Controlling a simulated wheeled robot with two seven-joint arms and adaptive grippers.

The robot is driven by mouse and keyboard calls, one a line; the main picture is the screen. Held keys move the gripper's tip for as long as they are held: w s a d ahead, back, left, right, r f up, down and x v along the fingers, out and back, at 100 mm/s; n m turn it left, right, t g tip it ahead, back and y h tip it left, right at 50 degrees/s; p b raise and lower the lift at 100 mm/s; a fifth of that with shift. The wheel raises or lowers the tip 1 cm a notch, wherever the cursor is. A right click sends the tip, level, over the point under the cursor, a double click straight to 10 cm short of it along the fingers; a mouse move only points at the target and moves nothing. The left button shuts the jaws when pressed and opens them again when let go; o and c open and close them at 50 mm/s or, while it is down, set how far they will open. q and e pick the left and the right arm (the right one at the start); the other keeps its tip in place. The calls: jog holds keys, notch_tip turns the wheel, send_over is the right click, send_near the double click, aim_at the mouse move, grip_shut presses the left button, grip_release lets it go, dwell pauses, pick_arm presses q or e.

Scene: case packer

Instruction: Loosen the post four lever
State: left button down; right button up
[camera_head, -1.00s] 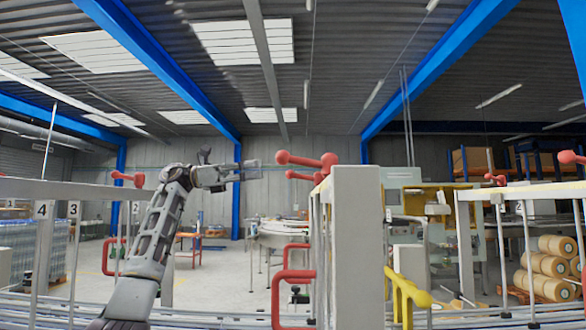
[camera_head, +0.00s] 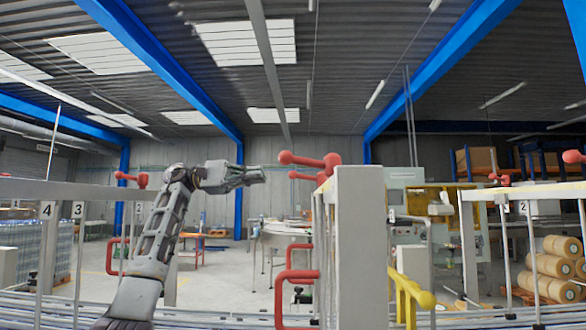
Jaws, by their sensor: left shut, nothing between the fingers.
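A plate marked 4 (camera_head: 45,210) is on a thin post at the left. A large red lever with round knobs (camera_head: 308,160) sits on top of the near white post (camera_head: 358,245). Its own number does not show, so I cannot tell whether it belongs to post four. A smaller red lever (camera_head: 132,179) is on the rail at the left. My left gripper (camera_head: 262,175) is shut and empty, pointing right. In the picture it is left of the large lever's knob, with a small gap between them. My right gripper is not in view.
Red loop handles (camera_head: 297,275) are on the near post's left side, and a yellow handle (camera_head: 408,294) is on its right. A plate marked 3 (camera_head: 78,210) is beside plate 4. Rails run along the bottom. Other red levers (camera_head: 499,179) stand at the right.

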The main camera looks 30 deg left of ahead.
pick_arm(q)
jog(key=shift+m, duration=1.3)
jog(key=shift+d, duration=0.1)
jog(key=w+d+r+p, duration=0.1)
jog(key=d, duration=1)
jog(key=shift+d, duration=0.2)
jog(key=shift+r, duration=0.1)
jog(key=shift+s, duration=0.1)
